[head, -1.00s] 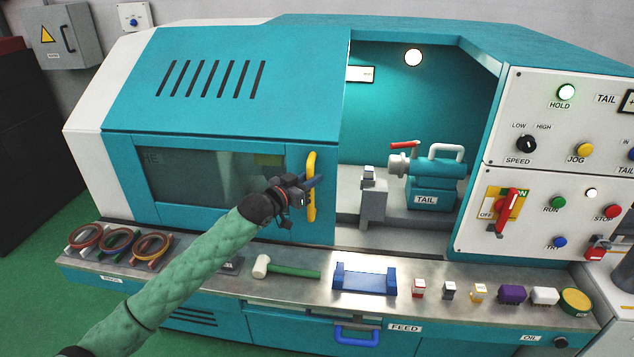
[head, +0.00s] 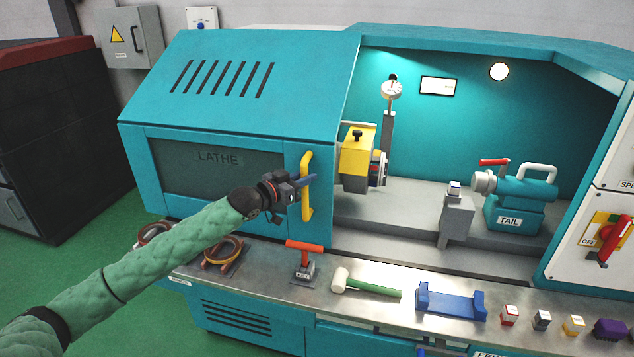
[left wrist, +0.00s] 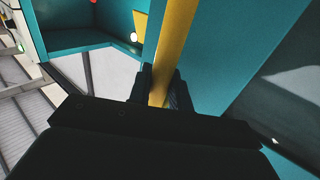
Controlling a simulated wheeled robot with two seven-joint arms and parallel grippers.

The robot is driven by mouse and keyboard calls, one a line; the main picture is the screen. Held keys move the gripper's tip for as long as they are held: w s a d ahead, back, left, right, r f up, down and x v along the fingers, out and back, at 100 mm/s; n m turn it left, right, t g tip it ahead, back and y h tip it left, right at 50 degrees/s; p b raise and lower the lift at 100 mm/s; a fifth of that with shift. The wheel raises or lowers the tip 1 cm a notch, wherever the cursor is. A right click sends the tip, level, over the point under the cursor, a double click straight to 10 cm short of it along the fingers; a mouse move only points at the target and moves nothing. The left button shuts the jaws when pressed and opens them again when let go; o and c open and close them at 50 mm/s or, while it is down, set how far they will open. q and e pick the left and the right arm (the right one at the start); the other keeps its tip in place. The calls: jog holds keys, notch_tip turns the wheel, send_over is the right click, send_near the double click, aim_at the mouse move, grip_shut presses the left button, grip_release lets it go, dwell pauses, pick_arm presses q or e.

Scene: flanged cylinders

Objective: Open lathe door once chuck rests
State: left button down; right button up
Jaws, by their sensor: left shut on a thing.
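The teal lathe door (head: 335,110) has a dark window and stands slid to the left, with the bay at its right uncovered. My left gripper (head: 308,182) is shut on the yellow upright door handle (head: 307,208). In the left wrist view the yellow bar (left wrist: 172,50) runs between the fingers of my left gripper (left wrist: 161,92). The chuck (head: 379,168) shows just right of the door edge, beside a yellow block (head: 357,152). One frame does not show whether it turns. My right gripper is not in view.
A tailstock (head: 520,195) stands at the right in the lit bay. A dial gauge (head: 391,90) is behind the chuck. On the front ledge lie a red T-handled key (head: 304,248), a green-handled mallet (head: 370,287), a blue cradle (head: 450,304) and several small blocks. A dark cabinet (head: 55,130) stands left.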

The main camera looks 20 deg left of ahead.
pick_arm(q)
jog(key=shift+a+r, duration=0.1)
jog(key=shift+a, duration=0.85)
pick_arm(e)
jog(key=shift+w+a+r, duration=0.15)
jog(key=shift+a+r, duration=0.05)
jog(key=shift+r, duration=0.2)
pick_arm(q)
jog(key=c, duration=1.3)
grip_release()
jog(key=shift+c, duration=0.2)
jog(key=b+v, duration=0.3)
jog(key=v, duration=0.4)
jog(key=shift+s+a, duration=0.2)
jog(key=shift+s, duration=0.1)
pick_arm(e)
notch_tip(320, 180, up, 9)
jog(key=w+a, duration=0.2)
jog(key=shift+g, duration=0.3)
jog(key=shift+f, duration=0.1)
